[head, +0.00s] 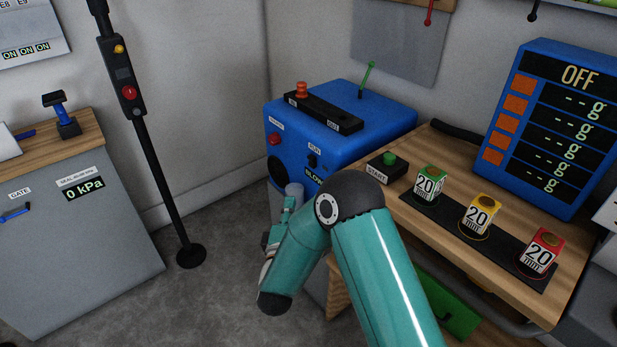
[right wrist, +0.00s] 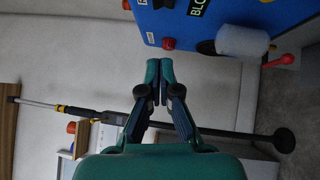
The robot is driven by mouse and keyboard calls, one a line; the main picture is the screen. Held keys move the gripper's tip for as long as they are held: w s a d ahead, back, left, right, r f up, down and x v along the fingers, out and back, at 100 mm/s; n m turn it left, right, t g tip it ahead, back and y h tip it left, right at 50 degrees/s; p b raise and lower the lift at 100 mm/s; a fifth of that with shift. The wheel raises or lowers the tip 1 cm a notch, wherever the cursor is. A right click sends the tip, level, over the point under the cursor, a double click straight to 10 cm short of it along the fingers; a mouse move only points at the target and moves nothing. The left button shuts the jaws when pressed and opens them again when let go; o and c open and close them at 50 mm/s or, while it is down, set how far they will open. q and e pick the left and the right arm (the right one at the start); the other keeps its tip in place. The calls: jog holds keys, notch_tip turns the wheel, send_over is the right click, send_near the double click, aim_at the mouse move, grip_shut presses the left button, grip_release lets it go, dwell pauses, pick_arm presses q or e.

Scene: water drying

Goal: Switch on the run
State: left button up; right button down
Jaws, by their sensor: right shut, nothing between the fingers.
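The run switch (head: 313,160) is a small black switch under a RUN label on the front of a blue machine (head: 350,120). In the right wrist view a black part (right wrist: 163,4), likely the same switch, is cut by the top edge. My right gripper (right wrist: 160,68) is shut and empty. Its fingertips are below the blue panel in that view, apart from the switch. In the head view my right gripper (head: 285,215) is partly hidden behind my own arm, below and left of the switch. My left gripper is not in view.
A wooden bench (head: 400,210) holds a green START button (head: 389,158), several coloured "20" blocks and a blue display (head: 560,125) reading OFF. A black pole (head: 160,170) stands left.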

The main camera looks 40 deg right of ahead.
aim_at(312, 162)
jog(key=shift+r, duration=0.1)
jog(key=s+d+x, duration=0.1)
jog(key=d+x, duration=0.1)
jog(key=x, duration=1)
jog(key=shift+d+r, duration=0.2)
jog(key=shift+d, duration=0.1)
jog(key=shift+s, duration=0.1)
